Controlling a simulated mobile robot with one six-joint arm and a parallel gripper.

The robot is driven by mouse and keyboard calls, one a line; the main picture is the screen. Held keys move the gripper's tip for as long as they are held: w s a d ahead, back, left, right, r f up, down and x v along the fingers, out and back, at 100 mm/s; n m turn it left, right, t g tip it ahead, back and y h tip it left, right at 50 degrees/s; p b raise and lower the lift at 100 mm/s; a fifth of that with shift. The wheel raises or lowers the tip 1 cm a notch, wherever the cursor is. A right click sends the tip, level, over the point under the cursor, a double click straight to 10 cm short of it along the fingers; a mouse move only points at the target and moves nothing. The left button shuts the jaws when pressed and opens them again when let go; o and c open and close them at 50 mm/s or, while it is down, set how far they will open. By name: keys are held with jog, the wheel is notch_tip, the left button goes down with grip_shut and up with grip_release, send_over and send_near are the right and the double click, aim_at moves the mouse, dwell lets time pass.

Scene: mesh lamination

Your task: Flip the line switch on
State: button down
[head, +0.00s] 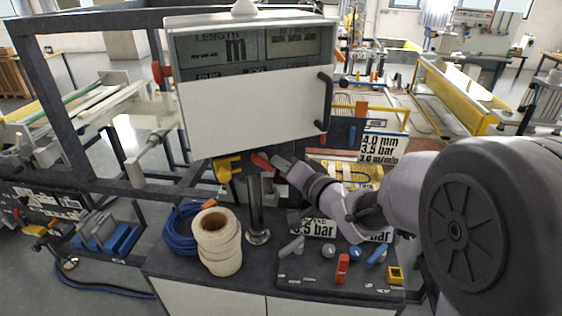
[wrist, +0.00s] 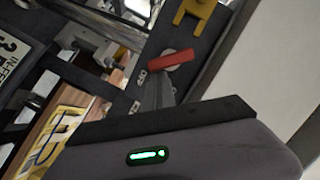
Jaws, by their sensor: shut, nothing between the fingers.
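A red lever (head: 262,161) sits below the white display cabinet, just left of my gripper's tip (head: 280,163). In the wrist view the red lever (wrist: 170,60) lies slightly tilted on a dark frame bar, right at the tip of my gripper (wrist: 157,88). My gripper is shut and empty. Its tip looks very near the lever; I cannot tell whether they touch. A yellow bracket (head: 226,168) is beside the lever, and it also shows in the wrist view (wrist: 194,12).
The white cabinet (head: 255,110) with a grey display hangs above my gripper. A metal post (head: 256,210), a white roll (head: 217,240) and a blue cable coil (head: 184,230) stand on the dark counter (head: 165,262). A red switch (head: 342,268) is among knobs at right.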

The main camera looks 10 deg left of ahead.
jog(key=m+b, duration=0.1)
jog(key=m, duration=0.1)
jog(key=f+m+y+b, duration=0.1)
jog(key=m, duration=0.1)
jog(key=f+m+b, duration=0.1)
jog(key=m, duration=0.1)
jog(key=shift+s+a+f+t+y+b, duration=0.1)
jog(key=shift+a+f+t+y+b, duration=0.1)
jog(key=shift+a+t+y+b, duration=0.15)
jog(key=shift+b, duration=0.4)
jog(key=shift+s+f, duration=0.1)
jog(key=shift+f, duration=0.05)
